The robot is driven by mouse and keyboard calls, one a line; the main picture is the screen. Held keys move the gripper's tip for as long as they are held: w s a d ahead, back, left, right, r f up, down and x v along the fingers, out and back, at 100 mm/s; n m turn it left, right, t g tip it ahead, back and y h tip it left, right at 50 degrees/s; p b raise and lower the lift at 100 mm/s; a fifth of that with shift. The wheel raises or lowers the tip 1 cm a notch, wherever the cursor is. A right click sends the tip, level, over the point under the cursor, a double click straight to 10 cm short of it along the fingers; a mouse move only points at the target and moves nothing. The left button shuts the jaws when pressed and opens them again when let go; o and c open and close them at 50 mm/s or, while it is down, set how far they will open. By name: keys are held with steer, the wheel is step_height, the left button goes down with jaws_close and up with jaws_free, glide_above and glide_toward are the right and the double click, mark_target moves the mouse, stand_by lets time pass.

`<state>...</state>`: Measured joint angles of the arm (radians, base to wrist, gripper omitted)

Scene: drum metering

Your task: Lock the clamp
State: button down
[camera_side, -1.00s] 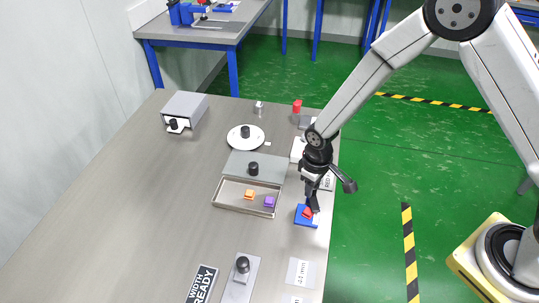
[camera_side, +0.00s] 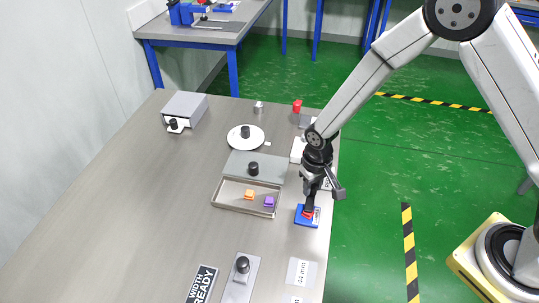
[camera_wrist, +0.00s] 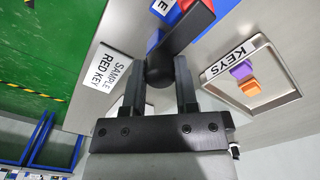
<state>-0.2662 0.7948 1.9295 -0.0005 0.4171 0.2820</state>
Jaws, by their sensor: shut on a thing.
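The clamp has a blue base (camera_side: 313,222) near the table's right edge, with a red part (camera_side: 308,215) on it. In the wrist view, the blue base (camera_wrist: 172,15) and red part show only partly at the top edge. A black bar-shaped handle (camera_wrist: 188,33) runs from between my fingers towards the upper right, in front of the base. My gripper (camera_wrist: 160,65) is shut on its rounded end. In the side view my gripper (camera_side: 314,192) is just above the base. The handle's joint to the base is hidden, so I cannot tell whether it is locked.
A white card reading "SAMPLE RED KEY" (camera_wrist: 107,67) lies beside the clamp. The keys tray (camera_side: 232,206), holding an orange block (camera_side: 249,195) and a purple block (camera_side: 269,201), is left of it. A slider with a black knob (camera_side: 242,265) stands nearer the front.

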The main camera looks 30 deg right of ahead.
mark_target(313, 186)
steer(key=shift+c, duration=1.9)
jaws_free()
steer(key=shift+r, duration=0.15)
steer(key=shift+r, duration=3.8)
steer(key=shift+s+d+r, duration=0.25)
steer(key=shift+d+r, duration=0.15)
steer(key=shift+d, duration=0.1)
steer(key=s+d+r+t, duration=0.2)
steer(key=s+d+r, duration=0.4)
steer(key=s+d, duration=0.3)
steer(key=shift+s+d+r+t, duration=0.2)
steer(key=shift+s+d+t, duration=0.15)
steer(key=shift+s, duration=0.7)
